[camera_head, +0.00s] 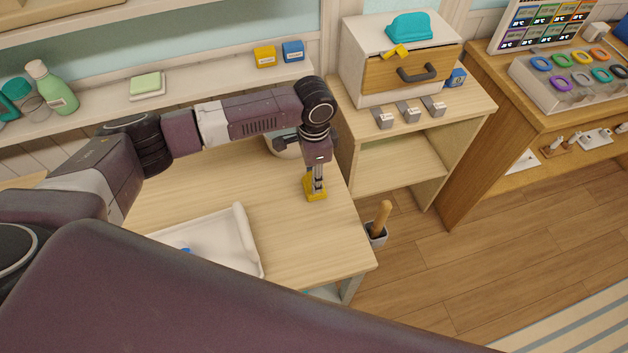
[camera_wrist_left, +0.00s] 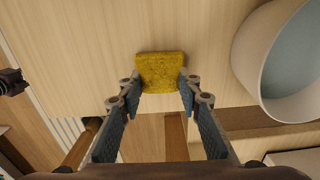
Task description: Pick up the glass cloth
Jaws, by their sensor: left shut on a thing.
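A yellow, rough-textured square pad (camera_head: 315,190) is at the right part of the wooden table, below my left gripper (camera_head: 316,177). It looks like a folded cloth or a sponge; I cannot tell which. In the left wrist view the pad (camera_wrist_left: 160,72) sits between the fingertips of my left gripper (camera_wrist_left: 160,88), which is shut on its two sides. I cannot tell whether the pad touches the table or is just above it. My right gripper is not in view.
A white tray (camera_head: 245,238) stands on the table (camera_head: 200,195) to the left. A pale bowl (camera_wrist_left: 250,60) is close by, partly behind my left arm in the head view. A drawer cabinet (camera_head: 375,30) with a teal item (camera_head: 408,27) on top stands behind right.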

